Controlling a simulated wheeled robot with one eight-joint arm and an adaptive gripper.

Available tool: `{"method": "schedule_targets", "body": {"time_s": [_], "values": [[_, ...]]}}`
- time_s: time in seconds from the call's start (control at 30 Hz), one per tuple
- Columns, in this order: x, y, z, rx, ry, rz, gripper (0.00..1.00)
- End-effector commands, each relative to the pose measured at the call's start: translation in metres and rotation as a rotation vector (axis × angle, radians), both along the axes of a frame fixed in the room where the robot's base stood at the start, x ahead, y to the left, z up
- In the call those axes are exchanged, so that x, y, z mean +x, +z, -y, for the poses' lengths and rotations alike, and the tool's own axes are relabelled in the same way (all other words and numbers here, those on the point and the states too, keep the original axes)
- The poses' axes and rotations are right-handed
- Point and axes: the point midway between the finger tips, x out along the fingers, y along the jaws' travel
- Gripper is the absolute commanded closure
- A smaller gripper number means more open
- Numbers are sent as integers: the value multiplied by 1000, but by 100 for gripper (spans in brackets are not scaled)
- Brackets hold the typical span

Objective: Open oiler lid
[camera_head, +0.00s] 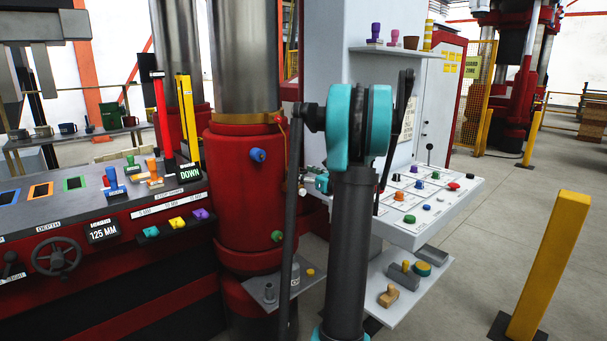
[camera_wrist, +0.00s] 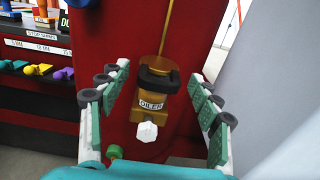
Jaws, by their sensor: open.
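The oiler (camera_wrist: 150,104) is a small brass-coloured body with an OILER label on the red column in the wrist view. A black cap-like piece (camera_wrist: 158,82) sits at its upper end, and a white faceted knob (camera_wrist: 147,131) at its lower end. I cannot tell for sure which part is the lid; no opening shows. My gripper (camera_wrist: 159,78) is open, with one finger on each side of the oiler and visible gaps to both.
The red column (camera_head: 240,190) stands left of my arm, carrying a blue knob (camera_head: 257,155) and a green knob (camera_wrist: 115,152). A grey cabinet wall (camera_wrist: 265,95) is close on the right. A control panel (camera_head: 400,232) and a yellow post (camera_head: 550,265) stand further right.

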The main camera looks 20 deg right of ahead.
Motion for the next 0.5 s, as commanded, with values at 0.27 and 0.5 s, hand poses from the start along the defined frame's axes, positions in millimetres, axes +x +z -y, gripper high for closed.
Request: {"method": "schedule_targets", "body": {"time_s": [0.27,0.5], "values": [[2,0,-1,0,0,0,36],[2,0,-1,0,0,0,62]]}}
